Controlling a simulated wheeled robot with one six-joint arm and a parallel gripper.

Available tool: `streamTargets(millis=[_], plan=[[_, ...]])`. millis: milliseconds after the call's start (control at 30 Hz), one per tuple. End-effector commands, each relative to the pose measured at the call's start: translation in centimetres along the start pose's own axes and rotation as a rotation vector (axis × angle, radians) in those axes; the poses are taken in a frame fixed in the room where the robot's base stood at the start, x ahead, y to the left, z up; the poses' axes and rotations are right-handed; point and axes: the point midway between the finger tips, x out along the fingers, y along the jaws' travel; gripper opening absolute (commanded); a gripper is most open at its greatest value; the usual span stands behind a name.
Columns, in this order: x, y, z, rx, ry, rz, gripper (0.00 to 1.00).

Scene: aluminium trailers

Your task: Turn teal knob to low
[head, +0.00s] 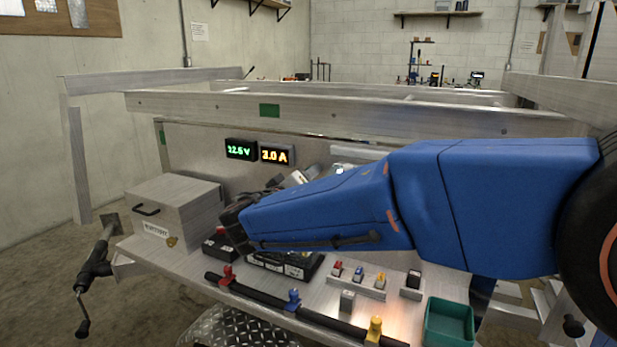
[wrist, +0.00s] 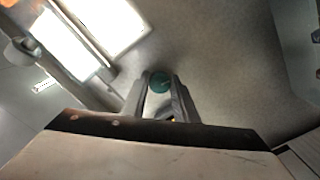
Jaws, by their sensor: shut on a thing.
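In the wrist view the round teal knob (wrist: 159,82) sits between the two grey fingers of my gripper (wrist: 160,90). The fingers are shut on it, one on each side. The knob is against a plain grey panel (wrist: 215,60). No pointer mark or low marking can be made out, so its setting cannot be told. In the head view my blue arm reaches in from the right and hides the knob and the fingertips.
A green voltage readout (head: 240,149) and an amber current readout (head: 275,153) are on the panel. A metal battery box (head: 175,210) stands at left. Coloured clamps, small switches (head: 358,277) and a green tray (head: 450,322) are along the front of the shelf.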

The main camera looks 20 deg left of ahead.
Motion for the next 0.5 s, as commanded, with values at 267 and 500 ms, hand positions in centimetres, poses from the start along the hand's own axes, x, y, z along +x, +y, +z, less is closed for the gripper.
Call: streamTargets(millis=[267,500], plan=[[-0.03,0.02,-0.02,-0.263,0.001,-0.001,0.04],[-0.04,0.04,-0.04,-0.49,0.001,-0.001,0.04]])
